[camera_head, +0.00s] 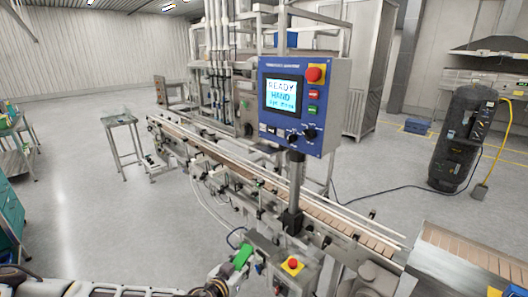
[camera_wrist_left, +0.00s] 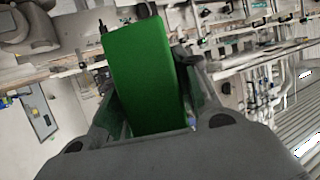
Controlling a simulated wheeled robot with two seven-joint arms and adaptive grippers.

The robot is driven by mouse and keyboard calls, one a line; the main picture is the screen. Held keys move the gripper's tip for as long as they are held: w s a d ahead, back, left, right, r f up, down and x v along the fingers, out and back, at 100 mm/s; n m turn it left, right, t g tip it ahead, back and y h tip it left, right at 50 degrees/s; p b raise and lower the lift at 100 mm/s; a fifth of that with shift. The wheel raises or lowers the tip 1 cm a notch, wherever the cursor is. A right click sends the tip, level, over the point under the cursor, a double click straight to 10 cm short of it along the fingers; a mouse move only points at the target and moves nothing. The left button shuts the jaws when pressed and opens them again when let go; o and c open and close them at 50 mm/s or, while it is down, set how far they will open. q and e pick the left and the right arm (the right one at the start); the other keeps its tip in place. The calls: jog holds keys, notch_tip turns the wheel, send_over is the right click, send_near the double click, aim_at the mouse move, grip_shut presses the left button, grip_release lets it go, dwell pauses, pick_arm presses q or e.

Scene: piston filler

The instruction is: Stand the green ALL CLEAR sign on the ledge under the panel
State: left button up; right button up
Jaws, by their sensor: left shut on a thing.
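The green sign (camera_head: 242,254) is at the lower middle of the head view, held in my left gripper (camera_head: 232,267). In the left wrist view the sign (camera_wrist_left: 143,75) is a plain green slab between the two fingers, and my left gripper (camera_wrist_left: 145,110) is shut on it. No lettering is readable on the side that shows. The blue control panel (camera_head: 332,108) stands on a grey post above and right of the sign. I cannot clearly make out which surface below it is the ledge. My right gripper is not in view.
A grey control box with a red button on yellow (camera_head: 292,265) is close right of the sign. The conveyor (camera_head: 322,212) with its rails runs diagonally behind. Hoses (camera_head: 207,205) hang left of it. Open floor (camera_head: 100,210) lies to the left.

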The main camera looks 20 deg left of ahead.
pick_arm(q)
jog(key=w+a+r+m+g+h, duration=0.1)
jog(key=w+a+r+m+h, duration=0.2)
jog(key=a+r, duration=0.6)
jog(key=w+a+r+m+g+h, duration=0.2)
jog(key=w+a+r, duration=0.3)
jog(key=a+r, duration=0.4)
jog(key=w+a+r+m+g+h, duration=0.1)
jog(key=w+a+r+m+h, duration=0.3)
jog(key=a+r, duration=0.6)
notch_tip(320, 180, up, 6)
jog(key=shift+f, duration=0.25)
dwell(1.4)
